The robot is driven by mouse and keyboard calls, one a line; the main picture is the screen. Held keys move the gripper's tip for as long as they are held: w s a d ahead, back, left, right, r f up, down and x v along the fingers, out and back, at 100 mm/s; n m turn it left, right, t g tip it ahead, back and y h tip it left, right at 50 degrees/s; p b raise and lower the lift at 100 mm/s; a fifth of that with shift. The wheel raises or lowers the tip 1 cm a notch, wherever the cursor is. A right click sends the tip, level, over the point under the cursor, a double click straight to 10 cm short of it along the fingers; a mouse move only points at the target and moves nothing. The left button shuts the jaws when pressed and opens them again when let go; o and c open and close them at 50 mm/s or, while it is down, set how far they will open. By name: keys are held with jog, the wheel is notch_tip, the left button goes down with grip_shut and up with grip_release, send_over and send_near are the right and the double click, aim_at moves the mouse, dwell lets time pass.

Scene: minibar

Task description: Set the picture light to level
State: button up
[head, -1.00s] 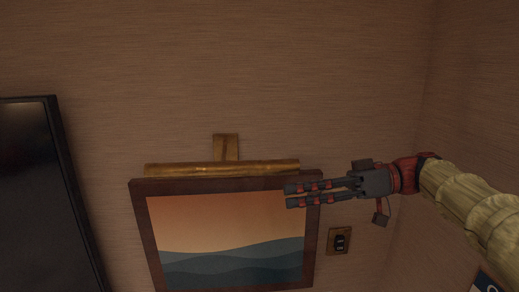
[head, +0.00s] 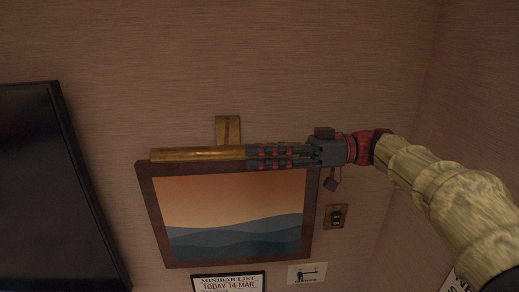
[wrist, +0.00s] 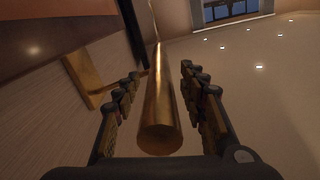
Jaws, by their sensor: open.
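The picture light is a brass bar (head: 198,154) along the top edge of a framed picture, held by a brass wall bracket (head: 228,129). My gripper (head: 249,158) reaches in from the right, over the right part of the bar, and hides that end in the head view. In the wrist view the bar (wrist: 159,105) runs lengthwise between my two open fingers (wrist: 160,72), its round near end facing the camera. Gaps show on both sides, and I see no contact. The bar looks roughly parallel to the picture's top edge; its tilt about its own length is unclear.
The picture (head: 235,215) hangs just below the bar. A switch plate (head: 336,217) is at its lower right. A minibar list sign (head: 228,283) and a small white card (head: 307,273) are below. A dark screen (head: 50,190) stands left. The wall above is bare.

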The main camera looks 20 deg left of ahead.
jog(key=shift+c, duration=1.4)
jog(key=c, duration=0.8)
grip_shut()
